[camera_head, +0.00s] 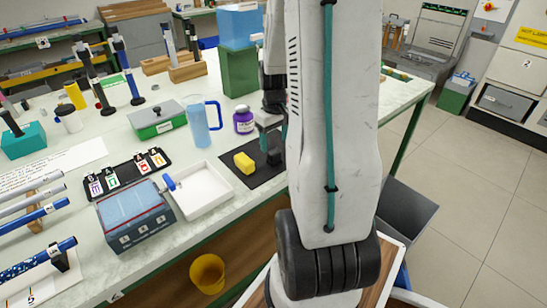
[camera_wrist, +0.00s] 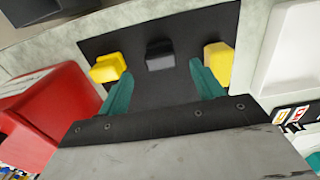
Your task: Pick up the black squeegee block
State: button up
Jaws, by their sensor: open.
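The black squeegee block (camera_wrist: 160,56) lies on a dark mat (camera_wrist: 150,92) in the wrist view, between two yellow blocks, one on the left (camera_wrist: 107,68) and one on the right (camera_wrist: 218,62). My gripper (camera_wrist: 161,70) has its two teal fingers spread wide with nothing between them. The black block appears ahead of the gap between the fingertips, apart from both. In the head view, one yellow block (camera_head: 244,163) and the dark mat (camera_head: 245,178) show just left of my arm. The black block (camera_head: 275,157) shows there as a small dark shape, and my arm hides the area beyond it.
A red container (camera_wrist: 45,105) is at the left in the wrist view. In the head view, a purple-labelled jar (camera_head: 243,120), a blue jug (camera_head: 200,124) and a white tray (camera_head: 203,192) stand near the mat. A green box (camera_head: 240,73) stands behind.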

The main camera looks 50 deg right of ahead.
aim_at(274, 151)
notch_tip(274, 151, down, 6)
jog(key=shift+r, duration=0.2)
jog(key=c, duration=1.1)
jog(key=shift+o, duration=0.2)
jog(key=shift+r, duration=0.2)
